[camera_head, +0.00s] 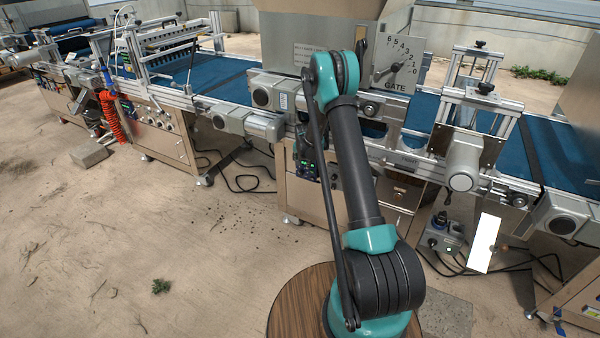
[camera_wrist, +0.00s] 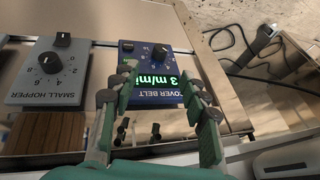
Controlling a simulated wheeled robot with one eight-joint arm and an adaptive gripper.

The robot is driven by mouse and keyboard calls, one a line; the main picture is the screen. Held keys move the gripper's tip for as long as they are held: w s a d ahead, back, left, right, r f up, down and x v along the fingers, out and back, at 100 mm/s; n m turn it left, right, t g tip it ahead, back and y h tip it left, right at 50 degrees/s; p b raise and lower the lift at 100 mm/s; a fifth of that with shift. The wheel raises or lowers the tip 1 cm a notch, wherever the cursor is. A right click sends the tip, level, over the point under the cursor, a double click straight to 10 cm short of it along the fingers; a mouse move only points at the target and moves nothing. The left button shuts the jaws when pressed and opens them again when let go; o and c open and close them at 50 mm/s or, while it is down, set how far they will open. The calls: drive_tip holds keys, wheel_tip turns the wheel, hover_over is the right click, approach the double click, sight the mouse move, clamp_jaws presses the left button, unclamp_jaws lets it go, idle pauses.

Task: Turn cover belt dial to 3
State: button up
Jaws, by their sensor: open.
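The cover belt control box (camera_wrist: 172,58) is blue and shows in the wrist view, with "COVER BELT" printed along its lower edge. Its lit green display (camera_wrist: 162,83) appears to read 3 with a m/min unit, its end partly covered by a finger. No contact with the knob is visible. The gripper is hidden behind my arm in the head view.
A grey small hopper box (camera_wrist: 47,70) with a black knob stands left of the blue box. A cable (camera_wrist: 230,45) lies on the right. In the head view, the conveyor line (camera_head: 225,90) runs across, with a gate dial plate (camera_head: 400,50) above. Open floor lies left of my arm.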

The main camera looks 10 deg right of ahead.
sight(300, 172)
drive_tip(key=x, duration=1.1)
drive_tip(key=shift+w+f, duration=0.2)
drive_tip(key=shift+f, duration=0.05)
clamp_jaws()
drive_tip(key=shift+w+a+g+h, duration=0.15)
drive_tip(key=shift+a+g+h, duration=0.1)
drive_tip(key=shift+g+h, duration=0.35)
drive_tip(key=shift+d+h, duration=0.1)
drive_tip(key=shift+h, duration=0.2)
unclamp_jaws()
drive_tip(key=shift+r, duration=0.1)
